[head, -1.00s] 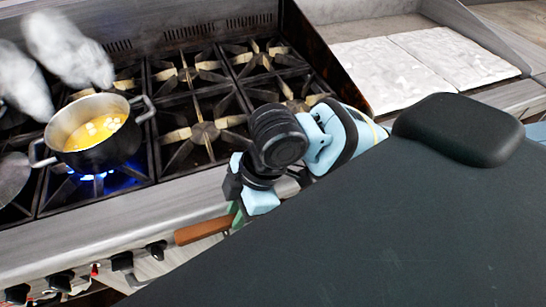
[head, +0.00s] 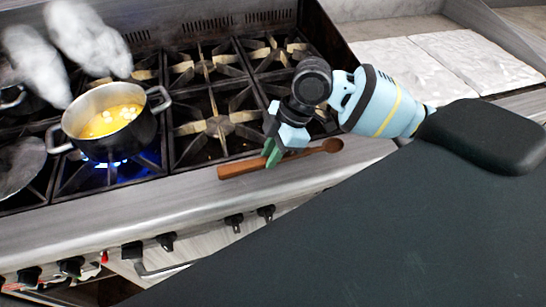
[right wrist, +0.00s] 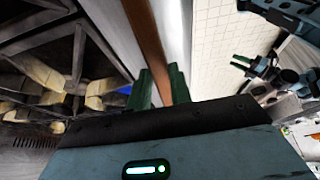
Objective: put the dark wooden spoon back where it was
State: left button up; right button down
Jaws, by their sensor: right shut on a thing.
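The dark wooden spoon (head: 240,168) shows over the stove's steel front ledge (head: 190,192) in the head view, handle to the left and bowl to the right. My right gripper (head: 271,154) is shut on its handle. In the right wrist view the brown handle (right wrist: 147,40) runs up from between the green fingers (right wrist: 160,88). I cannot tell whether the spoon touches the ledge. A small blue gripper with green fingertips (right wrist: 240,64), seemingly my left one, shows at the right of the right wrist view, too small to judge its jaws.
A pot (head: 110,122) of yellow liquid with pale pieces stands over a lit blue flame at the left. Empty burner grates (head: 217,125) lie behind my right gripper. White steam-like puffs hang at upper left. Knobs (head: 233,221) line the stove front.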

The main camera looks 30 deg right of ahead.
jog(key=shift+w+d, duration=0.2)
jog(key=shift+d, duration=0.05)
jog(key=shift+w+d+f, duration=0.1)
jog(key=shift+f, duration=0.8)
jog(key=shift+w+d+f, duration=0.1)
jog(key=shift+f, duration=0.8)
jog(key=shift+f, duration=0.15)
jog(key=c, duration=1.3)
grip_release()
jog(key=shift+o, duration=0.2)
jog(key=v, duration=1.2)
